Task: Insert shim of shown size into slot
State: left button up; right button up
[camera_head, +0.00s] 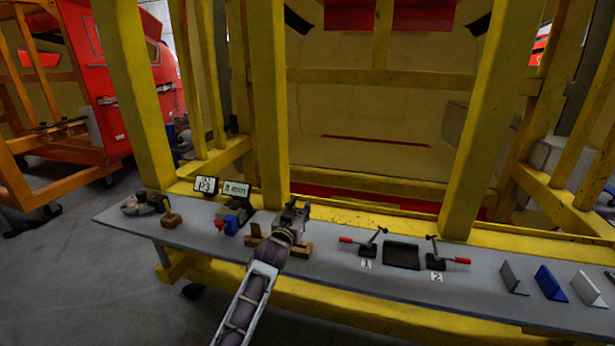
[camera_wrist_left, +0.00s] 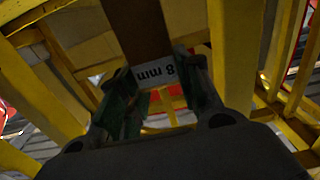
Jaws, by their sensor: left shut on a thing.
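My left gripper (camera_head: 293,212) is over the grey bench, near the brown blocks (camera_head: 302,250). In the left wrist view, the left gripper (camera_wrist_left: 163,90) is shut on a brown shim (camera_wrist_left: 140,25) with a white label reading "8 mm", upside down in the picture. Its far end runs out of the top of that view. In the head view I cannot make out the held shim clearly. I cannot tell which opening is the slot. My right gripper is not in view.
A blue and red device (camera_head: 230,224) stands left of my gripper. Right of it are a black tray (camera_head: 402,264), two red-handled clamps (camera_head: 366,248) marked 1 and 2, and angled plates (camera_head: 550,283). Yellow frame posts (camera_head: 270,100) rise behind the bench (camera_head: 330,279).

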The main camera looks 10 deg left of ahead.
pick_arm(q)
jog(key=shift+s+d+r, duration=0.65)
jog(key=shift+s+r, duration=2.15)
jog(key=shift+r, duration=3.5)
jog(key=s+f, duration=0.6)
jog(key=f, duration=0.4)
jog(key=s+a+f, duration=0.1)
jog(key=s+f, duration=0.5)
jog(key=f, duration=0.4)
jog(key=s+f, duration=0.6)
jog(key=f, duration=0.5)
jog(key=shift+s+a+y, duration=0.2)
jog(key=shift+a+y, duration=0.1)
jog(key=shift+a, duration=0.1)
jog(key=shift+w+r, duration=0.1)
jog(key=shift+r, duration=0.05)
